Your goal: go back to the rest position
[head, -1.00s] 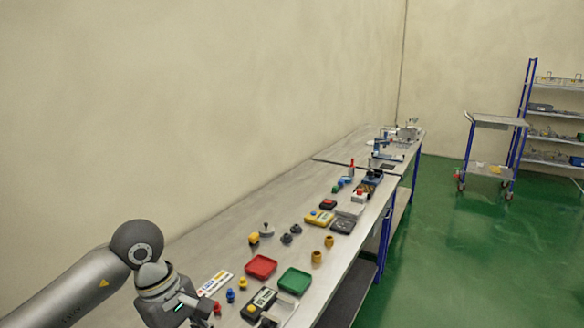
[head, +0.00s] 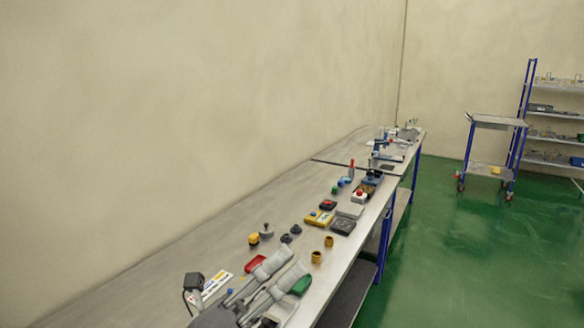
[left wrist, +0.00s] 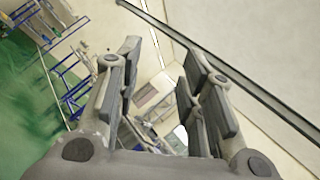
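My left gripper (head: 292,262) shows at the bottom of the head view, above the near part of the workbench (head: 160,262), its two fingers pointing up and to the right. In the left wrist view the fingers (left wrist: 162,62) stand apart with an empty gap between them. In the head view the gripper covers part of a red tray (head: 254,264) and a green tray (head: 302,286). My right gripper is not in view.
Yellow cylinders (head: 316,257), dark knobs (head: 286,239) and a yellow case (head: 319,218) lie further along the bench. A wall (head: 150,120) runs along its left side. Green floor (head: 450,260) is open at right, with a cart (head: 497,122) and a shelf rack (head: 556,113) beyond.

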